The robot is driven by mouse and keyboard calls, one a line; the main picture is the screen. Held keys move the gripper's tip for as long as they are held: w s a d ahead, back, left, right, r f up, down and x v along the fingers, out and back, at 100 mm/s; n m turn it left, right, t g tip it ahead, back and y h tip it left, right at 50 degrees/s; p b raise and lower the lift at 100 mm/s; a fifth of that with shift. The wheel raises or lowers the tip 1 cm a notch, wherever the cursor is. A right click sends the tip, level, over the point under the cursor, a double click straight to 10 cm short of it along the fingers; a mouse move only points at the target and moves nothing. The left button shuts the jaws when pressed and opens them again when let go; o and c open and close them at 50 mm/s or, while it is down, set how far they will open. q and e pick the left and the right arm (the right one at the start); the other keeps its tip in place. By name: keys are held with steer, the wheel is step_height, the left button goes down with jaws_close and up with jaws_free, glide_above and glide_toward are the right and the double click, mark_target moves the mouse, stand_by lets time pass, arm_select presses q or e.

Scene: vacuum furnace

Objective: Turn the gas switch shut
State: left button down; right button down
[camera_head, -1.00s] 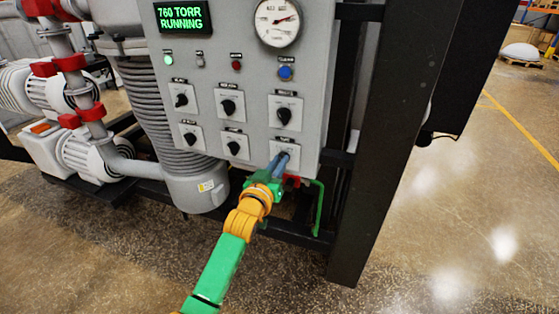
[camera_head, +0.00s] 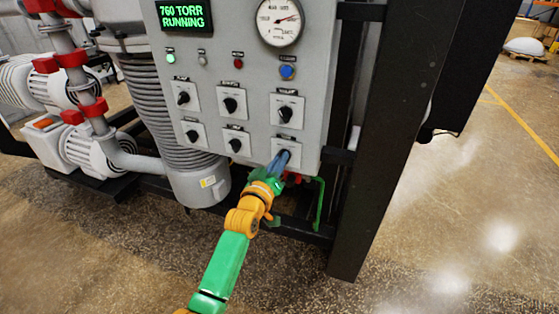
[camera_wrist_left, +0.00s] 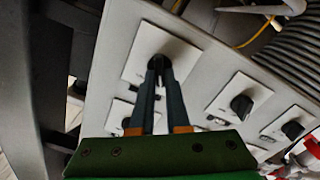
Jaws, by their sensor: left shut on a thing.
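The grey control panel (camera_head: 258,92) carries two rows of black rotary switches on white plates. My left gripper (camera_head: 283,157) reaches up from below to the lower-right switch (camera_head: 296,156). Its label is too small to read, so I cannot confirm that it is the gas switch. In the left wrist view, the two dark fingers of the left gripper (camera_wrist_left: 159,68) are close together on that switch's black knob (camera_wrist_left: 158,60). The fingers partly hide the knob, and its exact angle is unclear. My right gripper is out of view.
Above the switches are a round gauge (camera_head: 280,20), a lit display (camera_head: 184,16) reading 760 TORR RUNNING, and a blue button (camera_head: 287,72). A black frame post (camera_head: 375,150) stands right of the panel. Open floor (camera_head: 480,210) lies farther right.

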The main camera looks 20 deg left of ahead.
arm_select(q)
steer(key=shift+f, duration=0.1)
steer(key=c, duration=0.9)
jaws_free()
steer(key=shift+s, duration=0.1)
steer(key=s, duration=0.7)
steer(key=shift+a, duration=0.15)
